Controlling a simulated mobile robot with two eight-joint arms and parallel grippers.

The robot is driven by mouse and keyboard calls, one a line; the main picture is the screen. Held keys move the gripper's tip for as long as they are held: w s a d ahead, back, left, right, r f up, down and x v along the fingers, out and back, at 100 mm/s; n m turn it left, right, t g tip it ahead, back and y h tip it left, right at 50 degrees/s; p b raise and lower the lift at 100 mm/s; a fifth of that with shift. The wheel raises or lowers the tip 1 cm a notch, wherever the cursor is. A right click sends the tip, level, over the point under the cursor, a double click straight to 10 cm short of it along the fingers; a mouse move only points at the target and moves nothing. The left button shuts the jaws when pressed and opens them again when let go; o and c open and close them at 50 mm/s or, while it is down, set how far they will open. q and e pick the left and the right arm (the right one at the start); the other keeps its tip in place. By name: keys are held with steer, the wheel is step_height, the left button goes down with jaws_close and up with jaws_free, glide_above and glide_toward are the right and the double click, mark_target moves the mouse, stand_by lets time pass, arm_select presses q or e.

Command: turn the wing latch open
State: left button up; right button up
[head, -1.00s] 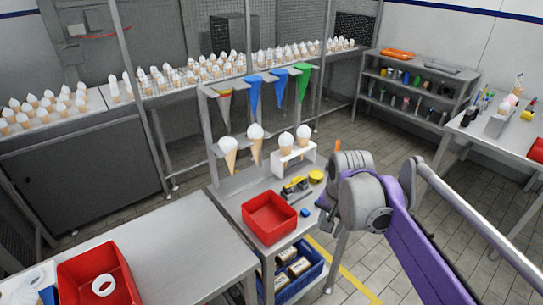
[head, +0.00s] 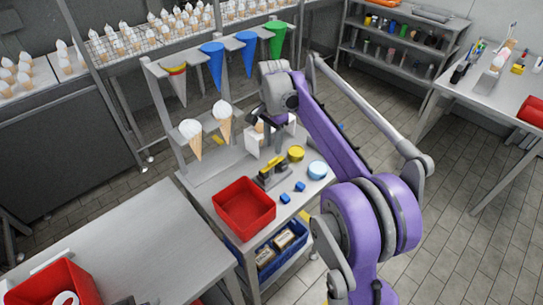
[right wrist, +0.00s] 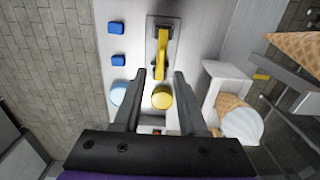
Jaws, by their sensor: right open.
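The wing latch, a yellow handle on a dark grey base plate, stands on the small grey table in the head view (head: 272,168). In the right wrist view the latch (right wrist: 161,55) lies straight ahead, its yellow lever lengthwise between the fingertip lines. My right gripper (right wrist: 160,75) is open and empty, with its dark fingers pointing towards the latch. In the head view my right arm reaches over the table's back part, and its gripper is mostly hidden there. I cannot tell how far the fingertips are above the latch. My left gripper is not in view.
A yellow round tin (head: 296,153), a light blue round tin (head: 317,170) and two blue blocks (head: 285,198) lie near the latch. A red bin (head: 244,205) stands in front. A white cone stand (right wrist: 225,80) is close to my right finger.

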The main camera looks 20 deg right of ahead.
mark_target(273, 160)
step_height(273, 160, down, 6)
steer(key=shift+w+f, duration=0.15)
steer(key=shift+f, duration=0.1)
steer(key=shift+c, duration=0.2)
jaws_close()
